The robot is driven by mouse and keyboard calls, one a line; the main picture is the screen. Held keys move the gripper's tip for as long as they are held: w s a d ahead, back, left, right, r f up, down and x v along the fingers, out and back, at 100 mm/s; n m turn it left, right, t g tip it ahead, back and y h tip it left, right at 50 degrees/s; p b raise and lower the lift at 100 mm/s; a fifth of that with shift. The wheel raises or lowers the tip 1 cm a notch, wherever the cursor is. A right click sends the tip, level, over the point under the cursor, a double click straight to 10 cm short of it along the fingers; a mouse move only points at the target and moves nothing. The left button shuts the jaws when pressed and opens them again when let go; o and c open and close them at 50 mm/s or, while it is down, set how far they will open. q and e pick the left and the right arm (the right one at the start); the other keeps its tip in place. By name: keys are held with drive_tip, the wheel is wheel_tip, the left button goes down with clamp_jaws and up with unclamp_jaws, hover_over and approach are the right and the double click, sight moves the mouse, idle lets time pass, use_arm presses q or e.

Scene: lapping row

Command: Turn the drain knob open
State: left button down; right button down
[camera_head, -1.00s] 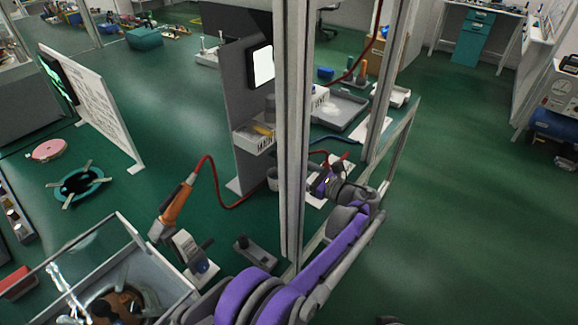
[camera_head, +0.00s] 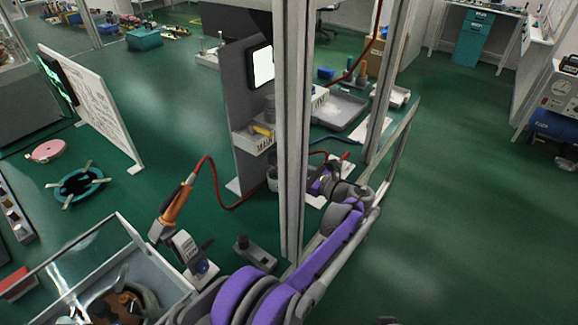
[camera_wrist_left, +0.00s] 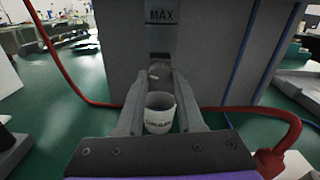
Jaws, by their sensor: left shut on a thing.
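My left gripper (camera_wrist_left: 161,78) is shut on the small grey drain knob (camera_wrist_left: 158,70) in the left wrist view. The knob sits below a grey body marked MAX (camera_wrist_left: 161,20) and is partly covered by the fingertips. A white cup with a printed label (camera_wrist_left: 160,113) stands lower down and shows between the two fingers. In the head view my purple arm reaches from the bottom to the left gripper (camera_head: 319,185), just right of the upright post; the knob is too small to make out there. My right gripper is in neither view.
A metal post (camera_head: 293,130) stands close to my arm. A red hose (camera_wrist_left: 90,103) runs beside the gripper in the left wrist view. An orange-handled tool (camera_head: 176,204) stands left of the arm. The green floor (camera_head: 450,200) to the right is clear.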

use_arm(q)
drive_tip(key=n+p, duration=0.1)
drive_tip(key=n, duration=0.3)
idle(0.3)
drive_tip(key=c, duration=0.5)
unclamp_jaws()
drive_tip(key=shift+s+d, duration=0.1)
drive_tip(key=v, duration=1)
drive_tip(key=shift+s+d, duration=0.15)
drive_tip(key=shift+d, duration=0.1)
